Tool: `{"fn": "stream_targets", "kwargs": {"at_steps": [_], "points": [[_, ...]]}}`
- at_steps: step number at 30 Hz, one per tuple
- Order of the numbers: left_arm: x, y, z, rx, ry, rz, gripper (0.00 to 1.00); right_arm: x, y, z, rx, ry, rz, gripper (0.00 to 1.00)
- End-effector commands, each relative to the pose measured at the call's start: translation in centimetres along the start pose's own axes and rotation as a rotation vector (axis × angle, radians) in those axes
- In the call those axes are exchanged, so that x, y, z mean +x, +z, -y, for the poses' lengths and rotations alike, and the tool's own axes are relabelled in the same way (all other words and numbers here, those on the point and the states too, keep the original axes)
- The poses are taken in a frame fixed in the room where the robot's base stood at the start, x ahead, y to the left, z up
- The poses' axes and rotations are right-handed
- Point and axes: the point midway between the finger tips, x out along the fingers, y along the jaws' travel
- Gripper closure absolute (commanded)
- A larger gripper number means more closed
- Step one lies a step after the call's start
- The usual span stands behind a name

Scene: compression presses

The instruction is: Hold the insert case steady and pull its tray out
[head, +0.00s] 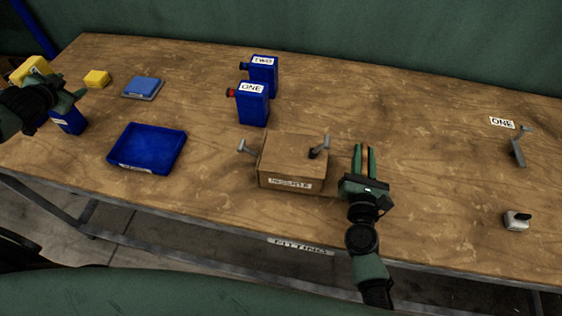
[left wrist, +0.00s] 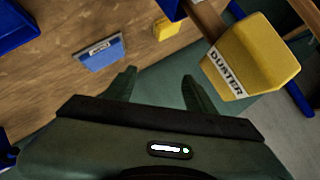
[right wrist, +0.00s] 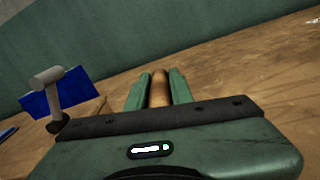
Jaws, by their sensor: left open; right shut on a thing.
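The brown case (head: 292,155) stands near the front edge of the table, with a white label on its front that is too small to read surely. A grey lever stands at its left side and another on its top right. I cannot make out a separate tray in it. My right gripper (head: 364,150) is just right of the case, shut on a narrow brown piece (right wrist: 160,90); whether this belongs to the case I cannot tell. My left gripper (head: 78,92) is open and empty at the far left, well away from the case; it also shows in the left wrist view (left wrist: 158,88).
Blue containers labelled ONE (head: 252,108) and TWO (head: 264,75) stand behind the case. An open blue bin (head: 147,148) lies left of it. A yellow container (left wrist: 250,55) is near my left gripper. A grey fixture (head: 518,152) stands far right. The table between is clear.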

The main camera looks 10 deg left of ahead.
Motion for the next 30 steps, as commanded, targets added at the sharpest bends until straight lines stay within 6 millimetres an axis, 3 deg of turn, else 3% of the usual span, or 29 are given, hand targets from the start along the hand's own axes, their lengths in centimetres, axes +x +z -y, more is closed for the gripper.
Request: {"fn": "stream_targets", "kwargs": {"at_steps": [1,5,9,14,20,25,30], "points": [[0.5,-0.6,-1.1,-0.097,0.005,0.009,0.45,0.0,0.0,0.0,0.0,0.0,0.001,1.0],[1.6,-1.3,-5.7,-0.174,0.095,0.093,0.45,0.0,0.0,0.0,0.001,0.0,0.001,1.0],[1.8,-3.7,-12.1,-0.136,0.265,0.145,0.45,0.0,0.1,-0.1,0.0,0.001,0.001,1.0],[0.5,-7.9,-18.7,-0.045,0.473,0.145,0.45,0.0,0.1,-0.1,0.0,0.001,0.001,1.0],[-3.5,-13.9,-25.5,0.129,0.73,0.088,0.45,0.0,0.1,0.0,0.001,0.001,0.001,1.0],[-8.9,-18.4,-30.1,0.335,0.944,0.012,0.45,0.0,0.1,0.0,0.001,0.0,0.001,1.0],[-14.8,-21.0,-33.2,0.566,1.131,-0.061,0.45,0.0,0.1,0.0,0.001,0.0,0.001,1.0]]}}
